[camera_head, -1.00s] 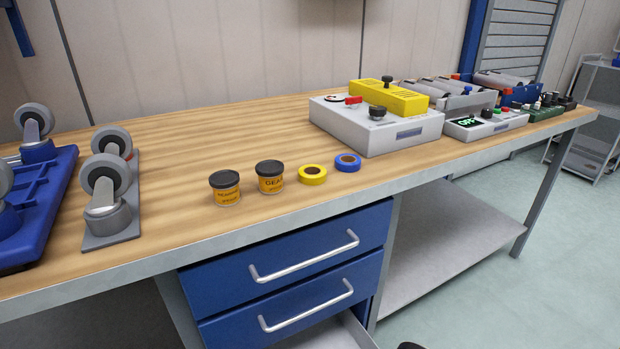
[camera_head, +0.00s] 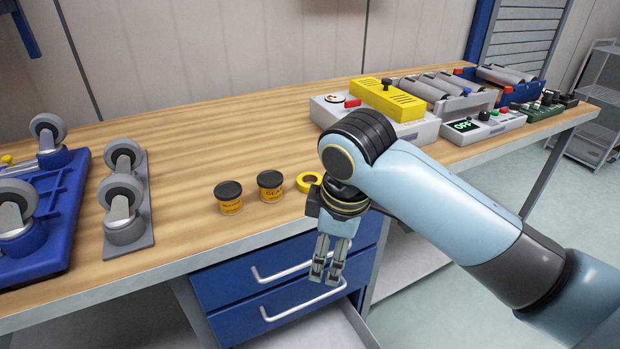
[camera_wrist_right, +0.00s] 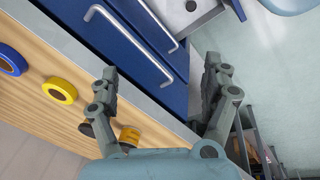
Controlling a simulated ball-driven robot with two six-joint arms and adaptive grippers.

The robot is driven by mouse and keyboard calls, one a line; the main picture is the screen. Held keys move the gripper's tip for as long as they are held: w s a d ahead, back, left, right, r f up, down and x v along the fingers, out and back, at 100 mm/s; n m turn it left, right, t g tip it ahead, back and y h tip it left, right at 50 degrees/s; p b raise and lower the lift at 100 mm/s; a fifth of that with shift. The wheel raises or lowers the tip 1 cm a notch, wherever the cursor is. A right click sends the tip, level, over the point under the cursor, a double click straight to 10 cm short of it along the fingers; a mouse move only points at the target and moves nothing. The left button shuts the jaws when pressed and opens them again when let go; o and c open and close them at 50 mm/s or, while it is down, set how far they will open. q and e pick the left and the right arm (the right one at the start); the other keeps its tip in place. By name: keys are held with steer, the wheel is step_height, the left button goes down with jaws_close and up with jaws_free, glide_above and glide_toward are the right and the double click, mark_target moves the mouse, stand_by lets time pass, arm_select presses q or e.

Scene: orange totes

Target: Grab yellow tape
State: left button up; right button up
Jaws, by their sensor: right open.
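The yellow tape (camera_head: 307,181) is a flat roll lying on the wooden bench near its front edge, partly hidden behind my right arm in the head view. It shows whole in the right wrist view (camera_wrist_right: 60,91), left of the fingers. My right gripper (camera_head: 326,276) hangs in front of the blue drawers, off the bench edge, with its fingers pointing down. In the right wrist view its two fingers (camera_wrist_right: 164,90) are spread apart with nothing between them. The tape and the gripper are apart. My left gripper is not in view.
Two yellow tins with dark lids, one (camera_head: 229,197) and another (camera_head: 270,186), stand left of the tape. Blue tape (camera_wrist_right: 12,60) lies beside it. A grey and yellow control box (camera_head: 385,100) stands behind my arm. A lower drawer (camera_head: 345,330) is open.

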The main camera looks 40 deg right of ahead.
steer(key=w+d+r+n, duration=0.1)
steer(key=w+d, duration=0.1)
steer(key=w, duration=0.2)
steer(key=w+d+r+n+g, duration=0.1)
steer(key=w+d+n, duration=0.1)
steer(key=w, duration=0.2)
steer(key=w+d+n, duration=0.2)
steer(key=w+d, duration=0.1)
steer(key=shift+w+r, duration=0.4)
steer(key=w+d+r+n+g, duration=0.1)
steer(key=w+d+r+n, duration=0.3)
steer(key=w+d+r, duration=0.2)
glide_above(310, 175)
steer(key=shift+y, duration=0.4)
steer(key=f, duration=0.5)
steer(key=shift+s+a+f, duration=0.15)
steer(key=shift+s+a, duration=0.05)
steer(key=shift+a, duration=0.2)
steer(key=f, duration=0.4)
steer(key=shift+s+a+f, duration=0.2)
steer(key=shift+s, duration=0.2)
steer(key=shift+f, duration=0.4)
steer(key=shift+c, duration=0.3)
steer(key=c, duration=1.2)
steer(key=shift+o, duration=0.2)
